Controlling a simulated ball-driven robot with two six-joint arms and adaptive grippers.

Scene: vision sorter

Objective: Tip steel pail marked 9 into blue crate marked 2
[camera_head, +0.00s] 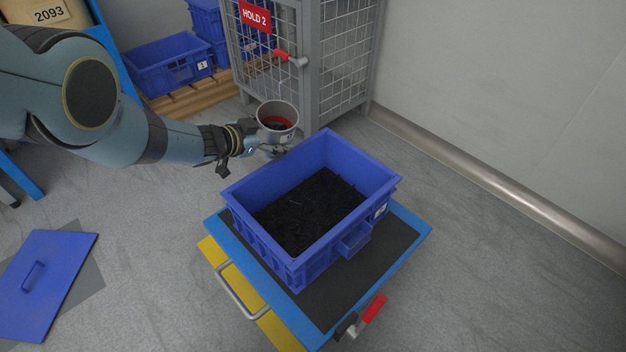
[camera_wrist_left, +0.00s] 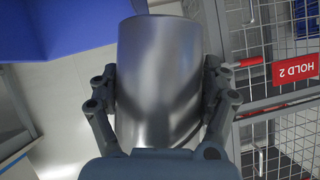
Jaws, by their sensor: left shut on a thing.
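A steel pail (camera_head: 277,113) is held upright or nearly so beside the far left corner of the blue crate, with dark and red contents showing inside. My left gripper (camera_head: 250,140) is shut on it; in the left wrist view the pail (camera_wrist_left: 158,80) sits between both fingers (camera_wrist_left: 160,100). The blue crate (camera_head: 333,229) stands open on a cart and holds dark loose pieces. It has a small white label on its right side, too small to read. The crate edge also shows in the left wrist view (camera_wrist_left: 70,25). The pail's number is not readable. My right gripper is not in view.
A wire cage (camera_head: 345,60) marked HOLD 2 with a red-handled latch stands behind the pail. The cart (camera_head: 400,245) has a red lever (camera_head: 374,308). A blue lid (camera_head: 45,285) lies at left. Blue crates (camera_head: 170,65) sit on a pallet behind.

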